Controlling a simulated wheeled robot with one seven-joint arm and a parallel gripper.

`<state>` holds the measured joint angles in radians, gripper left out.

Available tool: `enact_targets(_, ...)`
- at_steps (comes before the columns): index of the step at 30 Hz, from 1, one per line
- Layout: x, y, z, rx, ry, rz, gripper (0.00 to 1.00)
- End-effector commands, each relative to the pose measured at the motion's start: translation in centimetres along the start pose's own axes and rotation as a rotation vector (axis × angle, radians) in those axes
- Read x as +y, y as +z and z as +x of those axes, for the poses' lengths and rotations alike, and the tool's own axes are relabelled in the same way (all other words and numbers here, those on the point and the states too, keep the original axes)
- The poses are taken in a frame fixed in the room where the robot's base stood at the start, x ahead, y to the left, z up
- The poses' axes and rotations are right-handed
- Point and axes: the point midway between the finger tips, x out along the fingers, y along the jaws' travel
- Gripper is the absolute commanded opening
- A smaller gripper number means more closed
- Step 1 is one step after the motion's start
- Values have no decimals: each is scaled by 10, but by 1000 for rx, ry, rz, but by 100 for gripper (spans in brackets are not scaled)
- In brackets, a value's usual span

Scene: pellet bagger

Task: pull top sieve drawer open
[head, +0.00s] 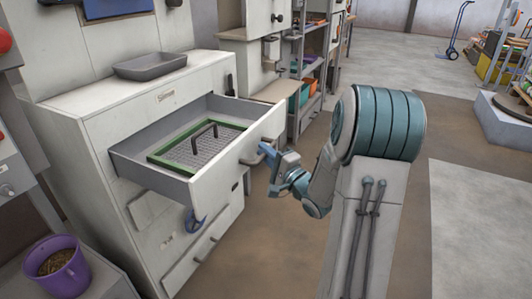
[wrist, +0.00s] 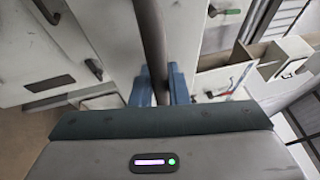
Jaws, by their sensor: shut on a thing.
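The top sieve drawer (head: 215,173) stands pulled out of the white cabinet (head: 95,125) in the head view. Inside it lies a sieve with a green frame (head: 165,155), a mesh bottom and a dark handle (head: 204,130). My gripper (head: 265,150) is at the drawer's front, at its handle. In the wrist view my gripper's blue fingers (wrist: 160,85) are shut on the dark bar of the drawer handle (wrist: 151,40). The fingers' exact contact is partly hidden in the head view.
A grey tray (head: 150,66) rests on the cabinet top. Below the open drawer are a blue knob (head: 195,221) and a lower drawer (head: 205,255). A purple bucket (head: 57,268) stands at the lower left. Shelving (head: 312,75) stands behind; open floor lies to the right.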

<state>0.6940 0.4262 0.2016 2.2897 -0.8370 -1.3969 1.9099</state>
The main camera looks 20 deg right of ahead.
Motion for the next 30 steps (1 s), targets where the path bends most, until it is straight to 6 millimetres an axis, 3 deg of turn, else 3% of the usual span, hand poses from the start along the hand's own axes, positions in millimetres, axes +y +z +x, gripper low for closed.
enact_targets(1, 0, -1, 0, 1, 0, -1, 0)
enact_targets(2, 0, -1, 0, 1, 0, -1, 23)
enact_targets(3, 0, -1, 0, 1, 0, -1, 34)
enact_targets(4, 0, -1, 0, 1, 0, -1, 36)
enact_targets(12, 0, -1, -1, 2, 0, -1, 36)
enact_targets(17, -1, -2, -14, 3, 1, 0, 36)
enact_targets(30, -1, -2, -109, 7, 1, 2, 36)
